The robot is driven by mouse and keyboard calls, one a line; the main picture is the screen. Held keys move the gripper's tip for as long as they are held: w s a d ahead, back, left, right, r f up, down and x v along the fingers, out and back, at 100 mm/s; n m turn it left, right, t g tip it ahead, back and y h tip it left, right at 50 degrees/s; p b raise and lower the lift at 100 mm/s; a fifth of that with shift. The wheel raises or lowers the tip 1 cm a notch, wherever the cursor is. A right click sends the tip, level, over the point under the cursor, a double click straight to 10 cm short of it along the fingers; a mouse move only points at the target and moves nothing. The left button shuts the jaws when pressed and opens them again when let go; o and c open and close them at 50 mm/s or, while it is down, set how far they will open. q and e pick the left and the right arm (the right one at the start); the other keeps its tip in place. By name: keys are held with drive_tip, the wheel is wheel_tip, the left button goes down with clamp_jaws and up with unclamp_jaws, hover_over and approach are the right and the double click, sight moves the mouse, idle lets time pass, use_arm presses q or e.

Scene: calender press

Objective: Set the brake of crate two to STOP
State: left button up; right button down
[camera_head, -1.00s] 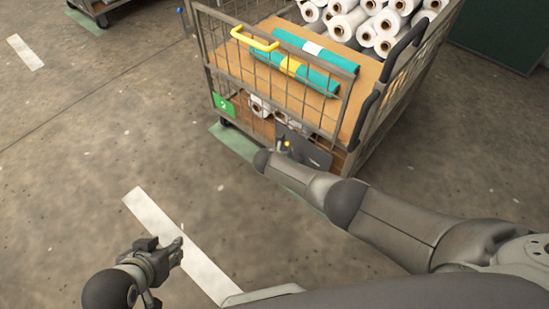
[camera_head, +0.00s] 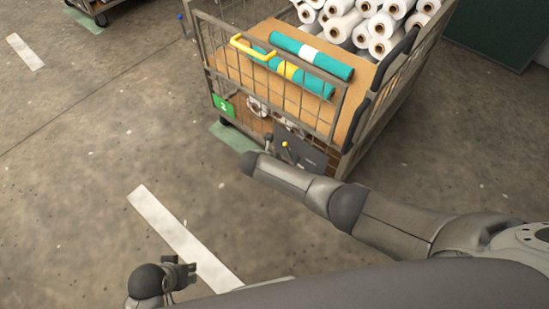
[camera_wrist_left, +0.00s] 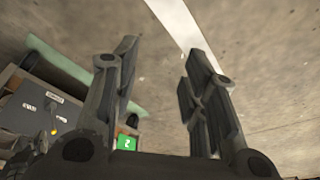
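Crate two is a wire-mesh trolley (camera_head: 340,116) with a green "2" sign (camera_head: 223,104), which also shows in the left wrist view (camera_wrist_left: 126,144). Low on its near side is a dark brake plate (camera_head: 308,155) with a yellow-knobbed lever (camera_head: 285,145). The left wrist view shows the plate (camera_wrist_left: 38,112) and yellow knob (camera_wrist_left: 54,132); its small labels are unreadable. My left gripper (camera_head: 192,272) is well away from the crate, low at the left. Its fingers are apart and empty in the wrist view (camera_wrist_left: 160,85).
The crate holds white rolls (camera_head: 370,25) and two teal rolls (camera_head: 300,65) on a brown board. A yellow handle (camera_head: 252,46) sits on its near rail. A white floor stripe (camera_head: 180,235) crosses open concrete at left. Another trolley (camera_head: 95,8) stands at the far left.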

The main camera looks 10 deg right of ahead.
use_arm(q)
drive_tip(key=shift+s+f+p, duration=0.2)
drive_tip(key=shift+f, duration=0.75)
drive_tip(key=shift+s+f+p, duration=0.15)
drive_tip(key=shift+f, duration=0.75)
